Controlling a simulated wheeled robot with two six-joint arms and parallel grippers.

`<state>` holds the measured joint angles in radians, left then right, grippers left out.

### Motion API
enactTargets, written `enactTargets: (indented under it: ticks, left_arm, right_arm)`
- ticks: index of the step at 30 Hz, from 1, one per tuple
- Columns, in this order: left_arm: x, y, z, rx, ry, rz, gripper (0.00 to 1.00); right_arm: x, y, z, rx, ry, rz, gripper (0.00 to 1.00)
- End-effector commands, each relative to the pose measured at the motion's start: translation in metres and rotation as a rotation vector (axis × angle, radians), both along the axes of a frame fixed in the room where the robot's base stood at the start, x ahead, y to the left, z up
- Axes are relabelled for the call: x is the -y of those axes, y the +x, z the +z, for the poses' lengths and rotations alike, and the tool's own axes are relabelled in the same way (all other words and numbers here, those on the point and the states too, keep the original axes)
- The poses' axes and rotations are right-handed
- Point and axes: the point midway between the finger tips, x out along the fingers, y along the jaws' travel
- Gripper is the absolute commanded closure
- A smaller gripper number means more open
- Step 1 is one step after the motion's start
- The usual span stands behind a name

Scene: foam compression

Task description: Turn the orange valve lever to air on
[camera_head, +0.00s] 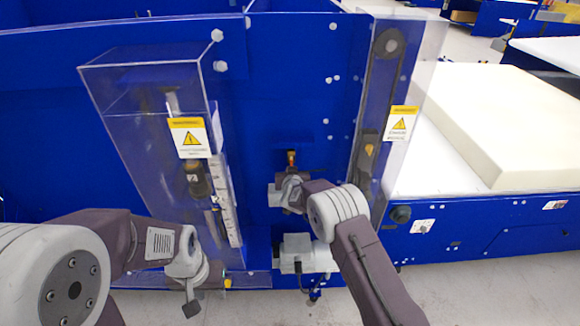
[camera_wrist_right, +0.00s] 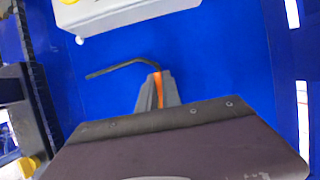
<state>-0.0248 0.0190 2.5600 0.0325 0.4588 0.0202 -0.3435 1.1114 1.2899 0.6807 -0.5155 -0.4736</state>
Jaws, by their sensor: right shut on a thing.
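The orange valve lever (camera_head: 291,157) shows as a small orange piece on the blue machine panel in the head view, just above my right gripper (camera_head: 290,180). In the right wrist view a strip of the orange lever (camera_wrist_right: 157,86) lies between the grey fingers of my right gripper (camera_wrist_right: 156,84), which is shut on it. The rest of the lever and the valve body are largely hidden by the gripper. My left gripper (camera_head: 191,306) hangs low at the left in front of the machine, away from the lever. Its jaw opening is not clear.
A clear guard box (camera_head: 140,120) with a warning label stands left of the valve. Another clear guard (camera_head: 385,110) covers a belt on the right. A white motor-like unit (camera_head: 296,252) sits below. A thick foam block (camera_head: 520,130) lies on the white table at right.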

Motion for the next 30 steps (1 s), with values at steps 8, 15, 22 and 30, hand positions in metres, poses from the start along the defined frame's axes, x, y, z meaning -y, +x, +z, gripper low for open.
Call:
enactTargets:
  ticks: [8, 15, 22, 30]
  left_arm:
    - [0.0, 0.0, 0.0036, 0.0, 0.0, 0.0, 0.64]
    - [0.0, 0.0, 0.0034, 0.0, 0.0, 0.0, 0.64]
    - [0.0, -0.0001, 0.0034, 0.0, 0.0, 0.0, 0.64]
    - [0.0, 0.0, -0.0003, 0.0, 0.0, 0.0, 0.64]
  right_arm:
    - [0.0007, 0.0001, 0.0, 0.001, -0.021, 0.001, 1.0]
    - [0.0007, 0.0001, 0.0001, 0.001, -0.021, 0.001, 1.0]
    - [0.0007, 0.0002, 0.0002, 0.001, -0.02, 0.001, 0.7]
    - [0.0002, -0.0039, 0.0011, 0.002, -0.019, 0.001, 0.7]
